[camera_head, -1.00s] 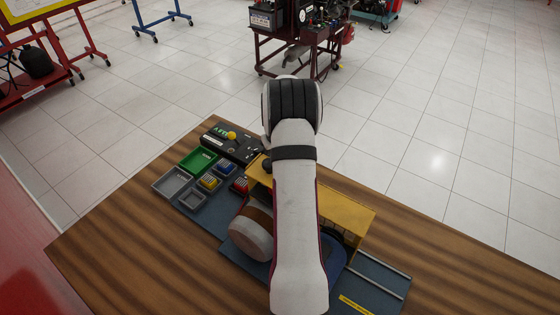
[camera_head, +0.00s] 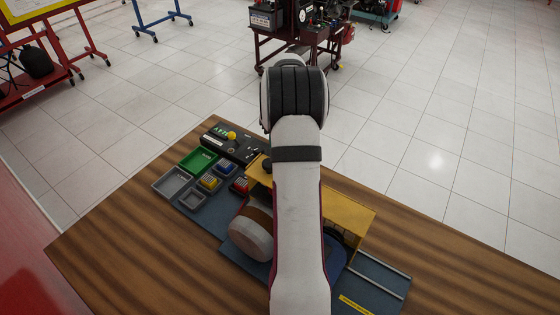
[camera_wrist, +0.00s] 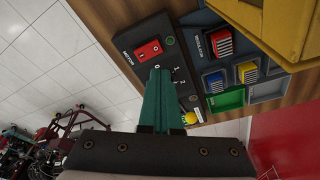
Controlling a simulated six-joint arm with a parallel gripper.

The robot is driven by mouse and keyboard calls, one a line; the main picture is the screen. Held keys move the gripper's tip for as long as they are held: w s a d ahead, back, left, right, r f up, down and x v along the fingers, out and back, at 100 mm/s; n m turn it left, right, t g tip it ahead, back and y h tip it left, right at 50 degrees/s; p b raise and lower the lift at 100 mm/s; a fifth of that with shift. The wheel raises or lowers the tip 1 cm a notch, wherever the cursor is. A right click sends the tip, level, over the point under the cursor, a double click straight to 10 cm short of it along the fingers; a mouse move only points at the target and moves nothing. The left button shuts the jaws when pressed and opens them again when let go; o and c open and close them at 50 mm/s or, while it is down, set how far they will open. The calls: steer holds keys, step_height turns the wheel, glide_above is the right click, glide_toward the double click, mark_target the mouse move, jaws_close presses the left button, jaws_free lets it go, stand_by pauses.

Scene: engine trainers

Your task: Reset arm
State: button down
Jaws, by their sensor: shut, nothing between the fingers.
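My gripper (camera_wrist: 157,98) shows in the wrist view as teal fingers shut together with nothing between them. It is over a black control box (camera_wrist: 152,57) with a red rocker switch, the word MOTOR and a numbered dial scale. The fingertips overlap the box in the picture; I cannot tell the gap between them. A yellow knob (camera_wrist: 190,117) shows right of the fingers. In the head view my arm stands in front of the table and hides the gripper. The control box (camera_head: 236,145) lies at the table's far corner there, with the yellow knob (camera_head: 231,135) on it.
A green tray (camera_head: 199,160), a grey tray (camera_head: 172,183) and small bins of coloured parts sit left of my arm on the wooden table (camera_head: 130,225). A yellow housing (camera_head: 350,210) stands behind my arm. Red carts (camera_head: 300,45) stand on the tiled floor beyond.

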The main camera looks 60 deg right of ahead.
steer(key=w+a+r+y, duration=0.1)
steer(key=a+r, duration=0.3)
steer(key=a, duration=0.5)
steer(key=w+a+r, duration=0.1)
steer(key=a+r, duration=0.3)
steer(key=a, duration=0.4)
steer(key=s+a+r+y, duration=0.1)
steer(key=s+a+r, duration=0.15)
steer(key=a, duration=0.55)
steer(key=s+a+r, duration=0.1)
steer(key=s+a, duration=0.2)
steer(key=a, duration=0.4)
steer(key=s+a+f+g, duration=0.1)
steer(key=s+a+g, duration=0.1)
steer(key=s+a, duration=1)
steer(key=s, duration=0.3)
steer(key=shift+s+y, duration=0.25)
steer(key=shift+y, duration=0.15)
